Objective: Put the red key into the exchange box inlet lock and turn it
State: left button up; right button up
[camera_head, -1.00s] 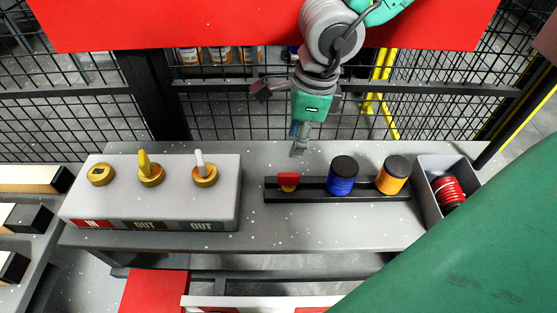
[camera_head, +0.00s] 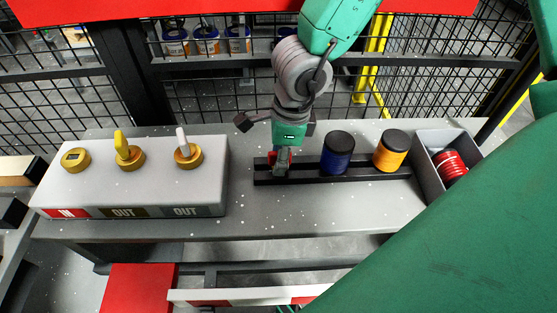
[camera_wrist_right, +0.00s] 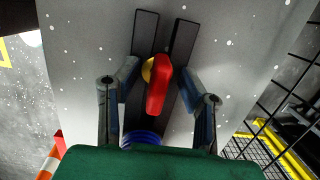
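The red key (camera_wrist_right: 158,88) stands in the black rack (camera_head: 345,172). My right gripper (camera_head: 281,168) is lowered over the rack's left end and mostly hides the key in the head view. In the right wrist view its fingers (camera_wrist_right: 158,80) are open, one on each side of the red key, with gaps visible. The grey exchange box (camera_head: 130,185) is left of the rack. Its inlet lock (camera_head: 75,158), above the red IN label (camera_head: 66,213), is empty. My left gripper is not in view.
A yellow key (camera_head: 124,146) and a white key (camera_head: 183,143) stand in the two OUT locks. Blue (camera_head: 337,158) and orange (camera_head: 391,152) spools stand on the rack. A grey bin (camera_head: 432,170) holds red spools. Mesh fencing stands behind.

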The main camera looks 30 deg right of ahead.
jog(key=shift+r, duration=0.1)
jog(key=shift+c, duration=0.8)
grip_shut()
jog(key=shift+r, duration=0.1)
